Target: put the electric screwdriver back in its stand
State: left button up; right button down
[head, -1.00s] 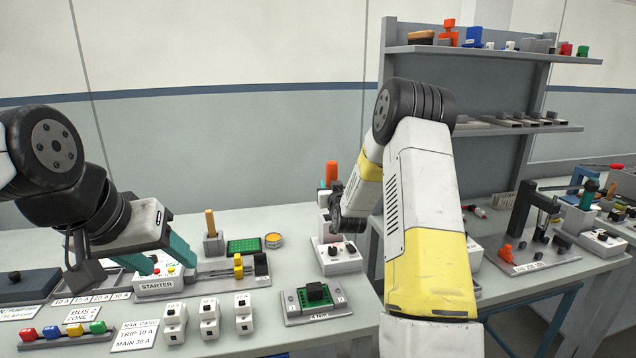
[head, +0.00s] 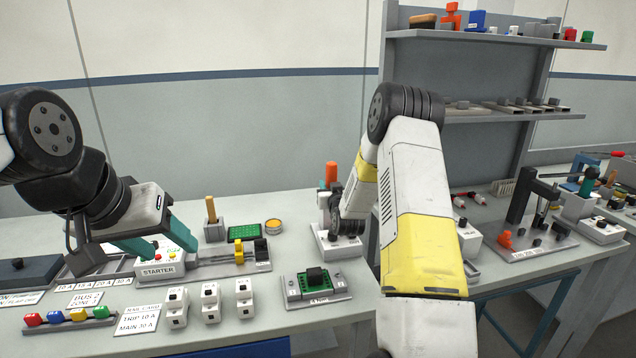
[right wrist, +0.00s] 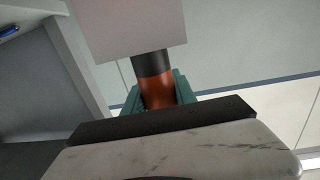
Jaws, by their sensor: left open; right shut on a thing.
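The electric screwdriver, with an orange body (head: 331,172) and a black collar (right wrist: 152,63), is upright in my right gripper (head: 327,188). In the right wrist view the teal fingers (right wrist: 160,92) are shut on its orange part. The stand has a pale base (head: 338,246) at the table's back right, directly below it. A plain grey block (right wrist: 125,25) meets the black collar in the right wrist view; I cannot tell how far the tool is inside it. My forearm partly hides the stand. My left gripper (head: 172,248) is open and empty above the starter box.
The STARTER box (head: 158,270) and its rail stand left of the stand. A green-board fixture (head: 315,288) is in front of it. White breakers (head: 210,305) stand in a row. A wooden-handled tool in a holder (head: 213,230) is behind. A grey shelf unit (head: 480,75) rises at right.

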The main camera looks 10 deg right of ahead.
jog(key=shift+f, duration=0.8)
jog(key=c, duration=1.1)
grip_release()
jog(key=shift+c, duration=0.2)
jog(key=shift+o, duration=1.1)
jog(key=s, duration=0.7)
jog(key=shift+s+r, duration=0.2)
jog(key=shift+s, duration=0.2)
jog(key=shift+a, duration=0.1)
